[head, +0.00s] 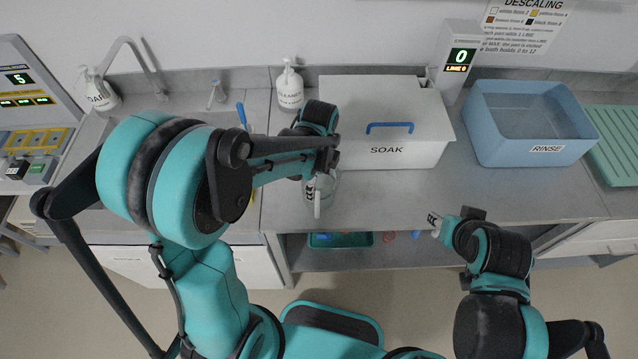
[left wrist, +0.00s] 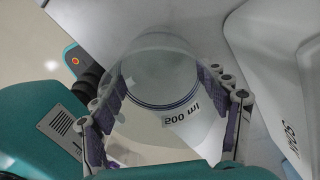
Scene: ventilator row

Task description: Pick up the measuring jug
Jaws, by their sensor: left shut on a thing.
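The measuring jug (head: 318,190) is clear and stands at the front part of the counter, in front of the SOAK box, mostly hidden by my left arm. In the left wrist view the jug (left wrist: 165,80) fills the middle, with a "200 ml" label and dark rings. My left gripper (left wrist: 168,112) has its purple-padded fingers on both sides of the jug and is shut on it. I cannot tell whether the jug is lifted off the counter. My right gripper (head: 436,224) is over the counter's front edge, apart from the jug; its finger opening is unclear.
The white SOAK box (head: 400,158) with a blue-handled lid stands just behind the jug. A blue RINSE basin (head: 530,150) and a green draining mat (head: 615,145) are at the right. A soap bottle (head: 290,88) stands at the back. Bare counter (head: 390,200) lies right of the jug.

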